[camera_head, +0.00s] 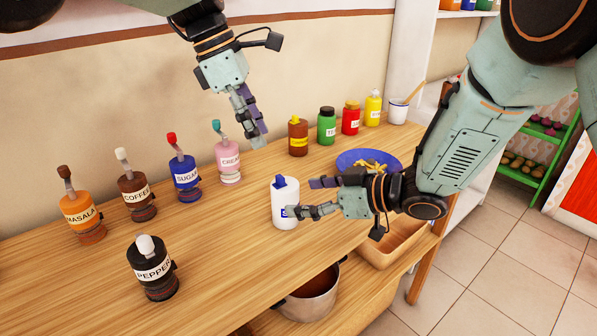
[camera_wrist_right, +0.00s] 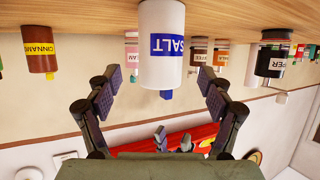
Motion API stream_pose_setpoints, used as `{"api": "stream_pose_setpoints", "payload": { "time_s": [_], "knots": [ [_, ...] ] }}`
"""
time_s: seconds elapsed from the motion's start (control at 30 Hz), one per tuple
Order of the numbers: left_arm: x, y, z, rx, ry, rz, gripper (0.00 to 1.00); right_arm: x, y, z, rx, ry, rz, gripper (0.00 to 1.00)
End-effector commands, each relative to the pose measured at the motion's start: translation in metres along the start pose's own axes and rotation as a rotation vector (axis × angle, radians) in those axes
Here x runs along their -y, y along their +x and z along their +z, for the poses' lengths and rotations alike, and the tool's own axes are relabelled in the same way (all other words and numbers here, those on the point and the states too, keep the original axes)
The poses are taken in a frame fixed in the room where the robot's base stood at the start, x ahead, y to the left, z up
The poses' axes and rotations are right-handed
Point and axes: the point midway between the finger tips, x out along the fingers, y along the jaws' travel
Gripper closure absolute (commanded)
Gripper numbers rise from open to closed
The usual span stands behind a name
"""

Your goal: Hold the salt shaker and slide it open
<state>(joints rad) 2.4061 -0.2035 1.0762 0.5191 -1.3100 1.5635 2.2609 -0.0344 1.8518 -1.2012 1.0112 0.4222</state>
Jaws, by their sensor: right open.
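The white salt shaker (camera_head: 286,205) with a blue label and blue top stands upright on the wooden table. In the right wrist view, which is upside down, the shaker (camera_wrist_right: 162,50) is centred between and beyond the two fingers. My right gripper (camera_head: 304,197) is open and empty, level with the shaker at its right side, its lower fingertip overlapping the shaker in the head view. My left gripper (camera_head: 256,134) hangs above the table behind the shaker, pointing down and empty; its fingers (camera_wrist_right: 173,136) look apart in the wrist view.
Several labelled jars, including pepper (camera_head: 152,272), coffee (camera_head: 137,199) and cream (camera_head: 229,165), stand to the left and behind. A blue bowl (camera_head: 350,157) is behind my right gripper. A pot (camera_head: 311,300) sits on the lower shelf. The table around the shaker is clear.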

Motion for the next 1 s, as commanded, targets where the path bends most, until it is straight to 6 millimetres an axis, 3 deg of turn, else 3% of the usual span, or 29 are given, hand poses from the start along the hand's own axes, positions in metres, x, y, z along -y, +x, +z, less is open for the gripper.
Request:
{"api": "stream_pose_setpoints", "payload": {
  "time_s": [0.3,0.73,1.0],
  "knots": [
    [0.000,0.000,-0.001,-0.002,0.001,0.001,0.62,0.001,0.045,0.001,0.002,-0.002,-0.002,0.20],
    [0.000,0.000,-0.001,-0.002,0.002,0.001,0.62,0.000,0.055,0.000,0.000,0.000,-0.001,0.20],
    [0.000,0.000,-0.001,-0.002,0.002,0.001,0.62,0.000,0.055,0.000,0.000,0.000,-0.001,0.41]
  ]
}}
